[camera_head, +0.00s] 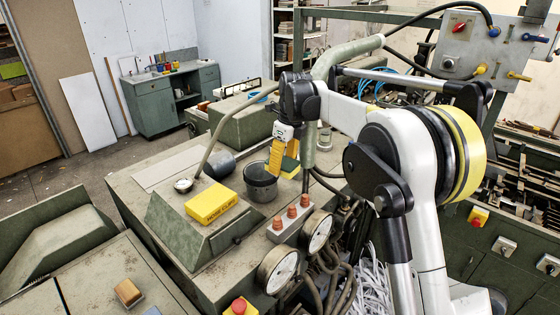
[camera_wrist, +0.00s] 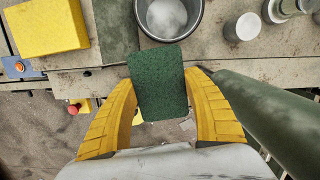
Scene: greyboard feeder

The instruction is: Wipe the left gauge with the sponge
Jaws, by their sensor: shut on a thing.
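My gripper (camera_head: 282,162) has yellow fingers and is shut on the sponge (camera_head: 290,164), above the machine top beside the dark pot. In the wrist view the sponge's dark green face (camera_wrist: 158,85) shows between the two fingers (camera_wrist: 160,110). The left gauge (camera_head: 278,269) is a round white dial on the machine's front edge, below and in front of my gripper, apart from the sponge. The right gauge (camera_head: 317,232) is a similar dial beside it. Neither gauge is recognisable in the wrist view.
A dark pot (camera_head: 261,184), a yellow box (camera_head: 211,203) and a block with orange-brown knobs (camera_head: 290,220) stand on the machine top. A thick green pipe (camera_head: 310,130) rises close to my gripper. A red button (camera_head: 239,306) is below the left gauge. Hoses hang right of the gauges.

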